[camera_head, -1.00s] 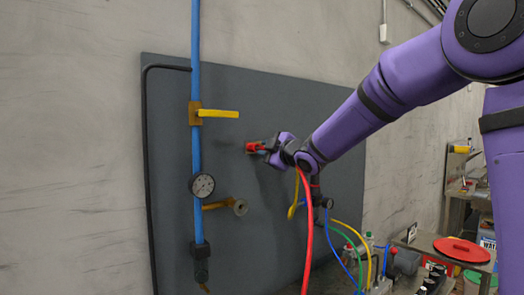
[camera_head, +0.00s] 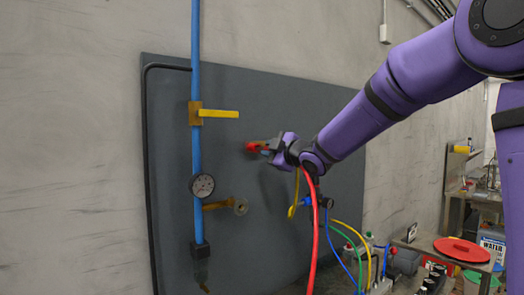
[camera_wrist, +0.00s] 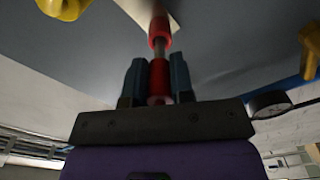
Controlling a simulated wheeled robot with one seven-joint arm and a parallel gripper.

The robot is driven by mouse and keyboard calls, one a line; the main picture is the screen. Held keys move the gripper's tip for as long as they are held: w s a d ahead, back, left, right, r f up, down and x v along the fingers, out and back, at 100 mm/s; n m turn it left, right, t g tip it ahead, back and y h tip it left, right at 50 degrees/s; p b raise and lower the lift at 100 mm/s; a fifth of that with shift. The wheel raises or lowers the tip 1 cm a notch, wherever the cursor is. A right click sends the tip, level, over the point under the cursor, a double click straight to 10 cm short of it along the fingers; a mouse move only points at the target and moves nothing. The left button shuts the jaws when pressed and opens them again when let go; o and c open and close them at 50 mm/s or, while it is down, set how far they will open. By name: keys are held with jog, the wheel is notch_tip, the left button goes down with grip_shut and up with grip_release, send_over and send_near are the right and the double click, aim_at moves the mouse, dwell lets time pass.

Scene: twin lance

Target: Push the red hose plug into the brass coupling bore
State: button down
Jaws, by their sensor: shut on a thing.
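The red hose plug (camera_head: 255,147) sticks out from my gripper (camera_head: 268,149), which is shut on it in front of the grey panel. In the wrist view the red plug (camera_wrist: 158,82) sits between the two dark fingers, with another red section (camera_wrist: 159,30) ahead in line with it. The brass coupling (camera_head: 240,207) is on the lower branch of the blue pipe, below and slightly left of the plug in the head view. The plug is apart from it. The inside of the bore is too small to make out.
A yellow handle (camera_head: 218,114) juts from the blue pipe (camera_head: 196,60). A gauge (camera_head: 202,186) sits left of the coupling. A red hose (camera_head: 315,240) hangs below my wrist. Blue, green and yellow hoses and a bench (camera_head: 425,240) stand at lower right.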

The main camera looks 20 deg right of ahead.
jog(key=shift+v, duration=2.05)
